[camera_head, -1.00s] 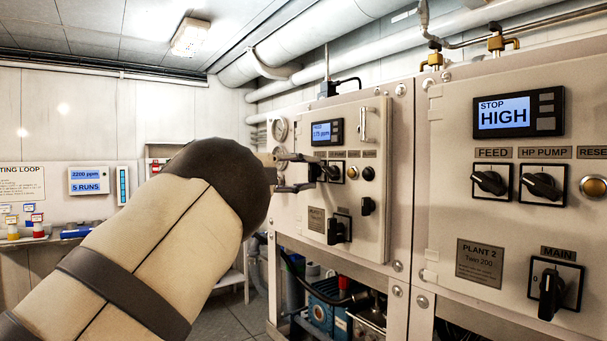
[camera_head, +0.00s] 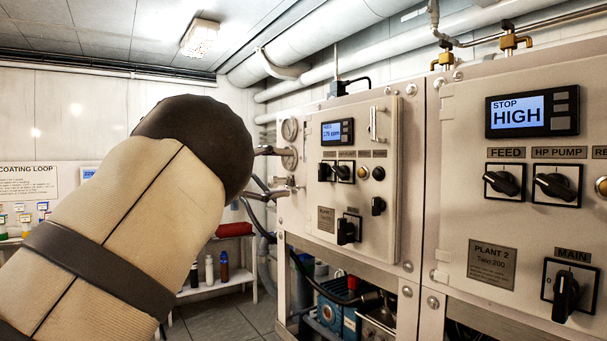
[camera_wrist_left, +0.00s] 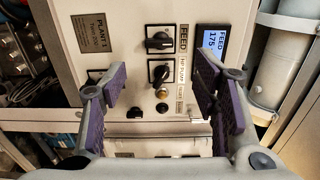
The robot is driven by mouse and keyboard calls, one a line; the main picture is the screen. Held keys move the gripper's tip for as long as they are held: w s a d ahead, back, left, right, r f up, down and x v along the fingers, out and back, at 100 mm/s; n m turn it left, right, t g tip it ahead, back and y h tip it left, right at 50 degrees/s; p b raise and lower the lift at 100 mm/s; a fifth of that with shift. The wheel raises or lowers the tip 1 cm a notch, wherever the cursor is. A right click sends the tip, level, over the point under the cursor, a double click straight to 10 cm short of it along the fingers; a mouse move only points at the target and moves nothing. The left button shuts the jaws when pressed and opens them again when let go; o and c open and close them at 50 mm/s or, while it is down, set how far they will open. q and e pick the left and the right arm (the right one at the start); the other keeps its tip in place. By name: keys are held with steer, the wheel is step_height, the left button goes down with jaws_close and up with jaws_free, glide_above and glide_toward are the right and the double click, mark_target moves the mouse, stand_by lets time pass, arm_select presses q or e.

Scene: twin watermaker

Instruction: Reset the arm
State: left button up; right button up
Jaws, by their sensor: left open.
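My left arm (camera_head: 150,210) rises from the lower left in the head view, its dark wrist beside the left control panel (camera_head: 325,215). My left gripper (camera_head: 282,170) shows partly behind the wrist, its fingertips left of that panel and apart from its knobs. In the left wrist view the gripper (camera_wrist_left: 160,78) is open, with purple pads spread wide and nothing between them. Between the fingers the panel's feed knob (camera_wrist_left: 158,41) and HP pump knob (camera_wrist_left: 160,73) show, along with small round buttons and a display (camera_wrist_left: 212,42) reading FEED 175. My right gripper is not in view.
The Plant 2 panel (camera_head: 490,215) stands to the right, its display (camera_head: 530,110) reading STOP HIGH. Pipes (camera_head: 340,50) run overhead. A shelf with bottles (camera_head: 209,269) is behind my arm. Some floor (camera_head: 215,318) is clear at the lower middle.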

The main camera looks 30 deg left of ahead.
arm_select(q)
steer(key=v, duration=0.3)
steer(key=shift+s+a, duration=0.1)
steer(key=shift+f, duration=0.15)
